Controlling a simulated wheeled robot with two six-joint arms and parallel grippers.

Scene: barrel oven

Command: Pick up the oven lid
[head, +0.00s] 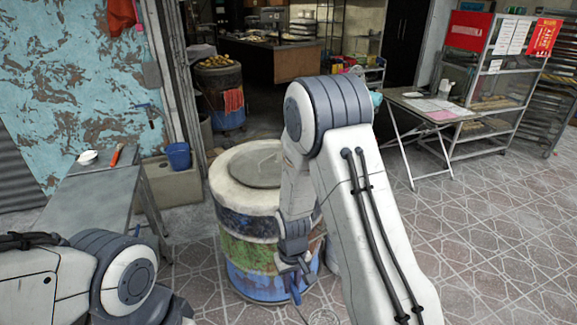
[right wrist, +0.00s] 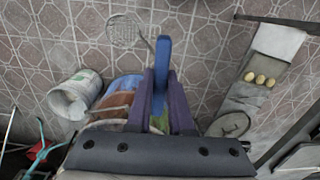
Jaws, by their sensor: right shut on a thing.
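The barrel oven (head: 225,192) stands in the middle of the head view, with a white rim and painted blue, green and yellow sides. A grey round lid (head: 255,168) lies flat on its top, partly hidden on the right by my right arm. My right gripper (head: 292,268) points down in front of the barrel's right side, below the lid and apart from it. It is shut on a blue handle (right wrist: 163,55), seen between the dark fingers in the right wrist view. My left gripper is out of view.
A wire skimmer (right wrist: 125,30) shows near the floor. A grey bench (head: 90,205) with a bowl and brush is left; a folding table (head: 425,108) is right. Tiled floor is free on the right.

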